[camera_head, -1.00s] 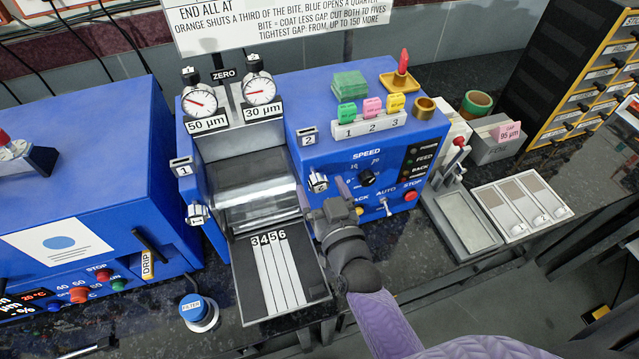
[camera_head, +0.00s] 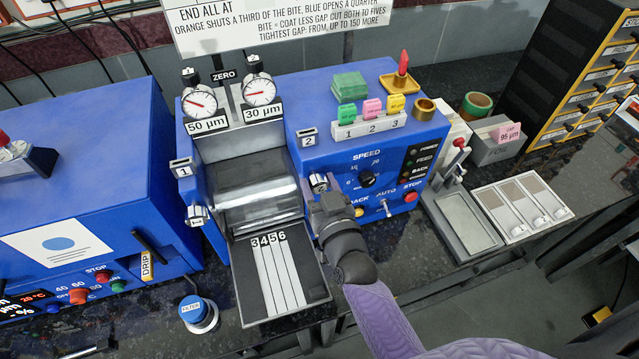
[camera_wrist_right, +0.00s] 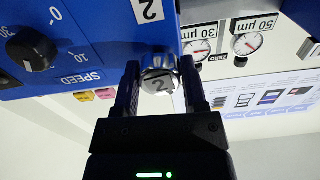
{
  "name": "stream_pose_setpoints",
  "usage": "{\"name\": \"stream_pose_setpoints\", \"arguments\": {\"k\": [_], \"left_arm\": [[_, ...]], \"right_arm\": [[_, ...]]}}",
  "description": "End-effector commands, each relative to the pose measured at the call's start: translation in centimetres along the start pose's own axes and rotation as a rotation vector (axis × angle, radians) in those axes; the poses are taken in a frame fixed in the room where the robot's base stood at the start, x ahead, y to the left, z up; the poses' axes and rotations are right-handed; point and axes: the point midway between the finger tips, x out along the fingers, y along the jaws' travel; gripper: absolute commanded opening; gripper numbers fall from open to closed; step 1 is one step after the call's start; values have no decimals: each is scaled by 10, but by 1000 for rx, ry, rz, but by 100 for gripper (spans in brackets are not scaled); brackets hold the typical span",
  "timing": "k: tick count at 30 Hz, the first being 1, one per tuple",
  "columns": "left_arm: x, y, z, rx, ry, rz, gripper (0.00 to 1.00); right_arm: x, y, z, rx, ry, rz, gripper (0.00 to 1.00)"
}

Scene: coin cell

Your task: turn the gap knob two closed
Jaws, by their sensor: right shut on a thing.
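Gap knob two (camera_head: 319,182) is a small silver knob marked 2 on the mill's blue right housing. It also shows in the right wrist view (camera_wrist_right: 158,84), between the two black fingers. My right gripper (camera_head: 324,192) is shut on this knob, one finger on each side (camera_wrist_right: 160,76). The gripper hides part of the knob in the head view. The dial above marked 2 (camera_head: 259,92) has a 30 µm label. The dial marked 1 (camera_head: 199,103) has a 50 µm label. My left gripper is out of view.
The speed knob (camera_head: 367,179) and the toggle switch (camera_head: 384,207) sit just right of my gripper. The rollers (camera_head: 257,205) and the black tray with numbered strips (camera_head: 253,290) lie to its left. Gap knob one (camera_head: 197,214) is on the left housing.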

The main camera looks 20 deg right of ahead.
Motion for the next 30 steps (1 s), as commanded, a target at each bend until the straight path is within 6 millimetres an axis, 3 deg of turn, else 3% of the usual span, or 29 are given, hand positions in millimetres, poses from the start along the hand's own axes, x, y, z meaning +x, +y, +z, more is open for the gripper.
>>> {"name": "stream_pose_setpoints", "arguments": {"k": [30], "left_arm": [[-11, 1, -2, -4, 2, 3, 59]], "right_arm": [[0, 0, 0, 493, 1, -1, 0]]}}
